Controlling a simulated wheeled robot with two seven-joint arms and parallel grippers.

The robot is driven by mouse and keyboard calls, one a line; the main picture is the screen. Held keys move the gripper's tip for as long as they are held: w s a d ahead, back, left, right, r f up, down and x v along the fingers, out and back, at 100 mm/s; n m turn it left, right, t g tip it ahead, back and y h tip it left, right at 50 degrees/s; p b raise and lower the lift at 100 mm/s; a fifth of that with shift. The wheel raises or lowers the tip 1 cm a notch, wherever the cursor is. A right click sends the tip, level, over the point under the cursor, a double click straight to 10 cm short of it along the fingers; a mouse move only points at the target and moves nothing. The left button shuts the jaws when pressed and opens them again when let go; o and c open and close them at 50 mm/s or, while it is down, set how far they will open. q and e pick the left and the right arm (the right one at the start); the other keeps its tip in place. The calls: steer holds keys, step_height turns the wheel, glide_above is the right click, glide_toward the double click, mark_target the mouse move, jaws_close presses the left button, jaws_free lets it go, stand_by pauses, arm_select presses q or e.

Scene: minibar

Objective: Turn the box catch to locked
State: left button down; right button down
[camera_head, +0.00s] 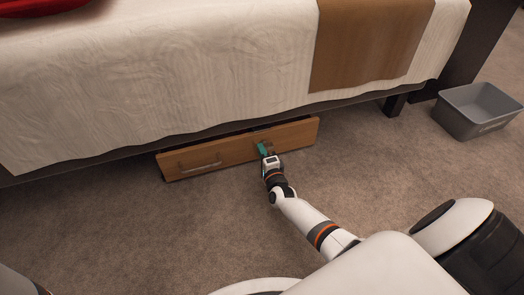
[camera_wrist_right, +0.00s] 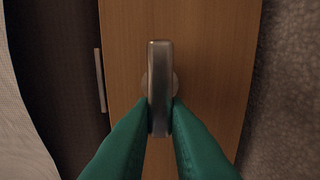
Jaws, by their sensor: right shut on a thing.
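The wooden box (camera_head: 225,152) lies low under the bed, its front facing me, with a bar handle (camera_head: 199,165) on its left part. The catch (camera_wrist_right: 159,75) is a grey metal lever on a round base, upright in the right wrist view against the wood. My right gripper (camera_head: 262,148) is at the right part of the box front. Its green fingertips (camera_wrist_right: 160,112) are shut on the lower part of the lever, one on each side. In the head view the gripper mostly hides the catch. My left gripper is not in view.
A narrow metal plate (camera_wrist_right: 99,80) sits at the wood's left edge in the right wrist view. The bed (camera_head: 180,70) with its pale cover overhangs the box. A grey bin (camera_head: 474,111) stands at the right. The carpet (camera_head: 130,225) before the box is clear.

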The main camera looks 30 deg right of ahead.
stand_by(0.5)
steer(key=c, duration=1.4)
jaws_free()
steer(key=shift+f, duration=0.1)
steer(key=shift+c, duration=0.2)
step_height(320, 180, up, 9)
steer(key=p, duration=0.7)
steer(key=shift+f, duration=0.15)
steer(key=shift+r+p, duration=0.3)
steer(key=shift+r, duration=0.4)
